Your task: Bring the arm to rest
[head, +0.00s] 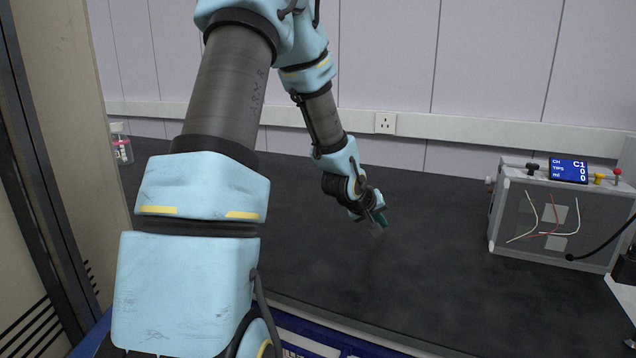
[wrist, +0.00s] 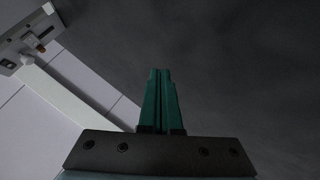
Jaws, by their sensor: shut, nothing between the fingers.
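My gripper (head: 379,222) is at the end of my pale blue arm, over the middle of the dark bench top. In the wrist view its green fingers (wrist: 160,98) are together, with nothing between them. In the head view the arm reaches from the lower left up and over, then bends down to the gripper. The gripper points down and to the right, and I cannot tell exactly how high it is above the bench.
The dark bench top (head: 420,270) is clear around my gripper. A grey control box (head: 508,222) with a blue display stands at right with cables. A small clear jar (head: 121,148) stands at far left. A wall socket (head: 385,123) is behind.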

